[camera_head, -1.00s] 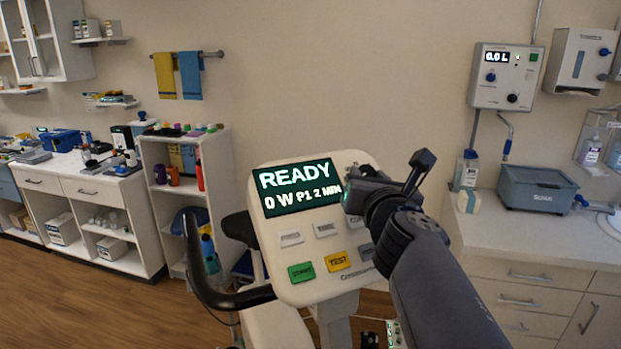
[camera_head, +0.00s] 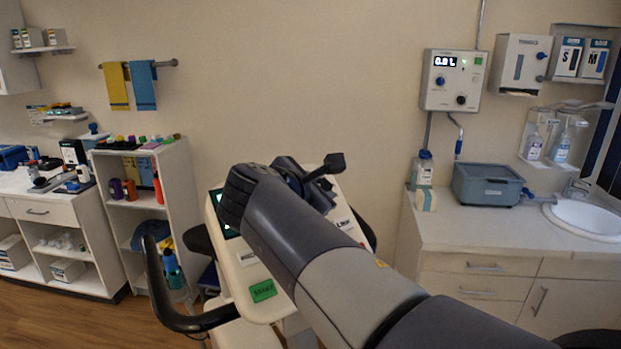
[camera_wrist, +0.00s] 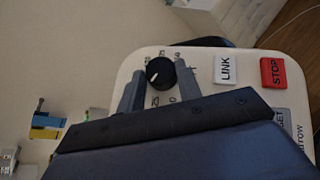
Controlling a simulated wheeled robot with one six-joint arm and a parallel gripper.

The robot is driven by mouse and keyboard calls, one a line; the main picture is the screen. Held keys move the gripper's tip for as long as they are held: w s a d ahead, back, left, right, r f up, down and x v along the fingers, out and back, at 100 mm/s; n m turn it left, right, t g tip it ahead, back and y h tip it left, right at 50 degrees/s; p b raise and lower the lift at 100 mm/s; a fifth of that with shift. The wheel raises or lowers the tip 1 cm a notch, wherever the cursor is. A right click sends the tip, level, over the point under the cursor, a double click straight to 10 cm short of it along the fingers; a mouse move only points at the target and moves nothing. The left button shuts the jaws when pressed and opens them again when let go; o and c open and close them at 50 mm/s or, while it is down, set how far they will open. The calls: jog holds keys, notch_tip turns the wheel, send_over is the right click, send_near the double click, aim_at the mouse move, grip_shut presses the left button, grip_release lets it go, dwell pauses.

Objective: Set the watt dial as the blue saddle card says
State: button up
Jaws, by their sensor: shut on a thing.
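The watt dial (camera_wrist: 159,70) is a round black knob with a white pointer line, on the cream console (camera_wrist: 207,60). Small numbers ring it, partly hidden. In the wrist view my gripper (camera_wrist: 158,76) has one finger on each side of the knob and is shut on it. In the head view my arm crosses the console (camera_head: 238,262) and hides the dial, my fingertips and most of the dark display (camera_head: 217,203). The display's text cannot be read now. I see no blue saddle card in either view.
The LINK button (camera_wrist: 226,69) and red STOP button (camera_wrist: 272,72) sit beside the dial. A green button (camera_head: 262,290) is lower on the console. A black handlebar (camera_head: 160,290) curves at its left. A counter (camera_head: 470,232) with a sink stands at right.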

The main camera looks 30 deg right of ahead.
jog(key=shift+w+r+m+g+p, duration=0.15)
jog(key=shift+m+g+p, duration=0.8)
jog(key=shift+m+g, duration=0.05)
jog(key=shift+w+r+m+g+p, duration=0.1)
jog(key=shift+w+m+g+p, duration=0.05)
jog(key=shift+m+g+p, duration=0.85)
jog(key=o, duration=1)
jog(key=b+v, duration=0.1)
jog(key=v, duration=0.9)
jog(key=shift+s+a+r+b, duration=0.15)
jog(key=shift+a+r+b, duration=0.1)
jog(key=shift+r+b, duration=0.1)
jog(key=shift+d+f, duration=0.1)
